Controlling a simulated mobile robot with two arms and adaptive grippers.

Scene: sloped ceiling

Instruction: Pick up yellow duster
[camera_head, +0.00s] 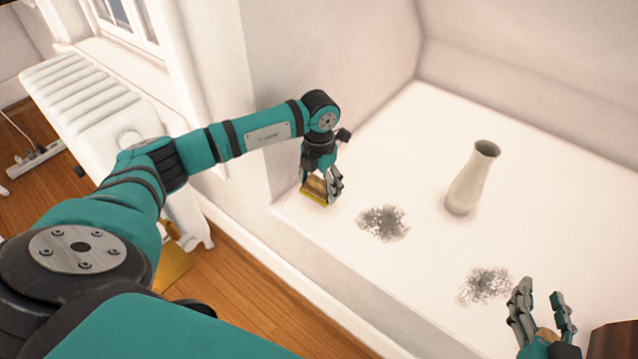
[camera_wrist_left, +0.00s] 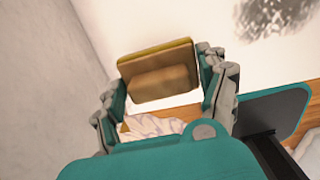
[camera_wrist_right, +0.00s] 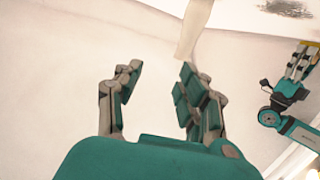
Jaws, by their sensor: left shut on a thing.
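The yellow duster (camera_head: 313,192) is at the left corner of the white ledge, by the wall. In the left wrist view the duster (camera_wrist_left: 156,60) shows a yellow edge and a brown block handle. My left gripper (camera_head: 327,188) is shut on the duster, with its fingers (camera_wrist_left: 163,84) on both sides of the handle. I cannot tell whether the duster touches the ledge. My right gripper (camera_head: 541,302) is open and empty at the lower right; its spread fingers also show in the right wrist view (camera_wrist_right: 156,80).
The white ledge (camera_head: 400,290) carries two dark smudges, one in the middle (camera_head: 384,222) and one nearer my right gripper (camera_head: 485,285). A pale vase (camera_head: 470,182) stands upright behind them. A white radiator (camera_head: 90,105) is at the left. A brown object (camera_head: 613,342) is at the lower right.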

